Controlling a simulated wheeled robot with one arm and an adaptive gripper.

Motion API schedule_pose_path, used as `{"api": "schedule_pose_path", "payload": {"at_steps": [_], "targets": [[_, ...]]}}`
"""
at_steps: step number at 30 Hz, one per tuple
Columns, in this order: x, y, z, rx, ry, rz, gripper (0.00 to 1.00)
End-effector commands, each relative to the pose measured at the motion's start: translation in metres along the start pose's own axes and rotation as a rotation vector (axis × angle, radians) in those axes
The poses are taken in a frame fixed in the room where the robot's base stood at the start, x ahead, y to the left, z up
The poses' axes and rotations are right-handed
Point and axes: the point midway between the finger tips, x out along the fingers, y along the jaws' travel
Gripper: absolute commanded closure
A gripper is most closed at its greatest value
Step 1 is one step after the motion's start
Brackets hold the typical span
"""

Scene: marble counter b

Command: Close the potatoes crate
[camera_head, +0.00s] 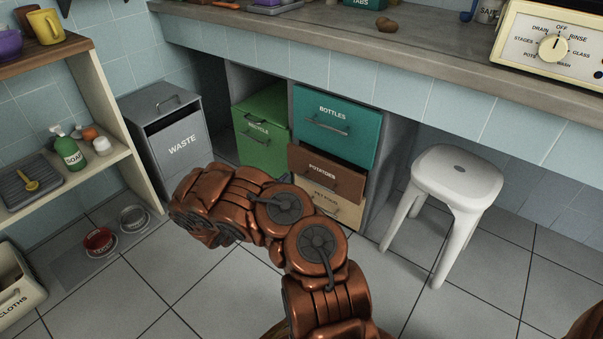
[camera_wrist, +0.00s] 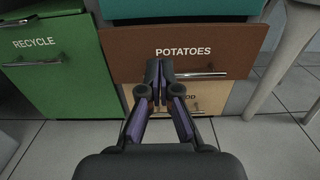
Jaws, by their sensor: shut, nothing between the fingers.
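The potatoes crate (camera_head: 326,172) is a brown drawer with a metal bar handle, below the teal bottles crate (camera_head: 335,122). Its front stands out a little from the bottles crate, with a dark gap along its top. In the wrist view its brown front (camera_wrist: 228,45) fills the upper middle, its handle to the right of the fingers. My gripper (camera_wrist: 158,75) is shut and empty, its fingertips over the lower part of the brown front; I cannot tell whether they touch it. In the head view my arm hides the fingers and part of the crates' lower left.
A tan crate (camera_head: 345,212) sits below the potatoes crate. The green recycle crate (camera_head: 262,150) and grey waste bin (camera_head: 182,146) stand to the left. A white stool (camera_head: 458,172) stands to the right. The tiled floor in front is mostly clear, apart from two bowls at left.

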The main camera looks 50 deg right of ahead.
Motion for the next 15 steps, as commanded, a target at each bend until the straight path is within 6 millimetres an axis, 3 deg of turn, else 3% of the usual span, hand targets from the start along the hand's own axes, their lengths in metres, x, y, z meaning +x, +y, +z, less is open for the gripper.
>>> {"api": "schedule_pose_path", "payload": {"at_steps": [12, 15], "targets": [[0.003, -0.107, 0.002, -0.011, -0.018, -0.01, 1.0], [-0.001, -0.124, 0.0, -0.008, -0.005, -0.003, 1.0]]}}
